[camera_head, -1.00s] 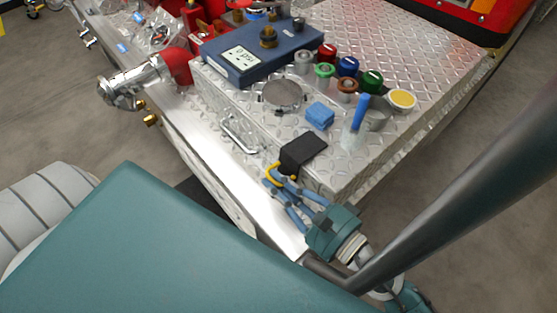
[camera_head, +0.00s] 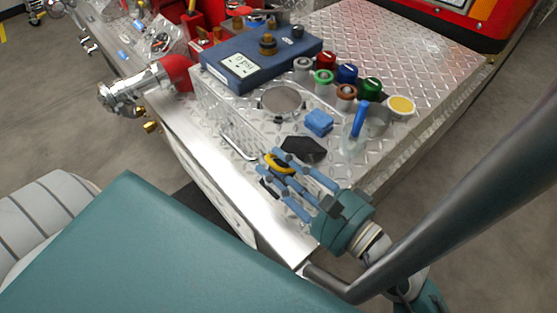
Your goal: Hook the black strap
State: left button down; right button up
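The black strap (camera_head: 304,148) lies bent on the diamond-plate top near its front edge. A yellow ring (camera_head: 278,162) is at its near end, among my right gripper's fingers. My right gripper (camera_head: 276,170), with blue-grey fingers and a teal body, reaches in from the lower right and appears shut on the strap's yellow end; the exact finger contact is partly hidden. A small dark piece shows below the ring between the fingers. My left gripper is not in view.
A metal handle (camera_head: 238,147) is on the front face, left of the strap. A blue block (camera_head: 319,122), a blue lever (camera_head: 360,118), coloured caps and a blue gauge panel (camera_head: 262,62) stand behind. A chrome and red valve (camera_head: 140,85) sticks out at left.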

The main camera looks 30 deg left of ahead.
jog(key=shift+r, duration=1.1)
